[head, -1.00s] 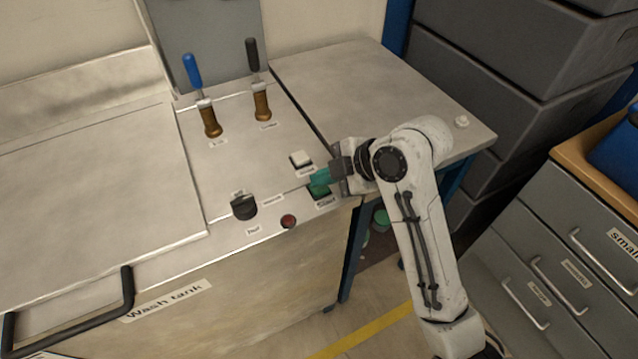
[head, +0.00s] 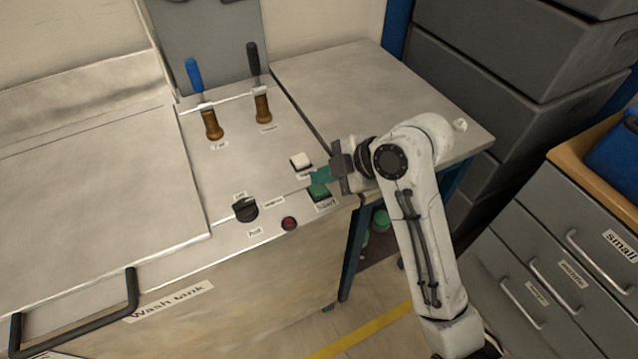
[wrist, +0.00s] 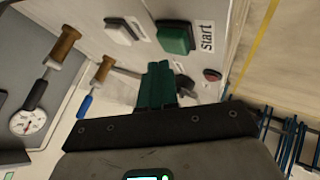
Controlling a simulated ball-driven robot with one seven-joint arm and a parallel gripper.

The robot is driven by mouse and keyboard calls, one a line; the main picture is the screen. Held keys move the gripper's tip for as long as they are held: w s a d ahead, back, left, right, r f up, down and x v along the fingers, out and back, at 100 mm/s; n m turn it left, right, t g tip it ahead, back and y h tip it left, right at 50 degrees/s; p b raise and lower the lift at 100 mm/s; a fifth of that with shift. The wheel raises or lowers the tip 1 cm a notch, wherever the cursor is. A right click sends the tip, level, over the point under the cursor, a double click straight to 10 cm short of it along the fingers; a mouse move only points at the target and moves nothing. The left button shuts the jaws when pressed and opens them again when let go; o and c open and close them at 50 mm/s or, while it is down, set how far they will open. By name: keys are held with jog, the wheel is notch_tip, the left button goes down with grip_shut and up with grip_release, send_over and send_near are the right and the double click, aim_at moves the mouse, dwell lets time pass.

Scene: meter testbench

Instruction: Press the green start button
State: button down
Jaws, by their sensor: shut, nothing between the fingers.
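The green start button (head: 319,191) sits on the front right of the metal panel, with a label beside it. In the wrist view the green start button (wrist: 175,37) is a raised square in a dark frame, next to a label reading "start". My gripper (head: 318,175) has teal fingers that are shut and empty. In the head view the fingertips lie just behind the button, between it and the white button. In the wrist view my gripper (wrist: 160,66) points toward the panel, with its tips a little below the green button. I cannot tell whether they touch anything.
A white square button (head: 301,160) is close by the fingers. A black knob (head: 245,209) and a red button (head: 289,223) lie to the left. Two valve levers, blue (head: 194,74) and black (head: 253,60), stand at the back. The right-hand worktop (head: 370,85) is mostly clear.

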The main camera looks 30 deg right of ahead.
aim_at(323, 190)
notch_tip(323, 190, up, 5)
jog(key=p, duration=0.4)
dwell(0.3)
dwell(0.6)
jog(key=s+d+f+m+g+h, duration=0.2)
jog(key=s+f+m, duration=0.4)
jog(key=s, duration=0.3)
jog(key=s+d+f+m+g+h, duration=0.2)
jog(key=s+f+m, duration=0.4)
jog(key=s, duration=0.4)
jog(key=s+d+f+m+g+h, duration=0.1)
jog(key=s+f+m, duration=0.4)
jog(key=s, duration=0.5)
jog(key=shift+d+f+m+g+h, duration=0.4)
jog(key=shift+d+h, duration=0.3)
jog(key=shift+d, duration=0.45)
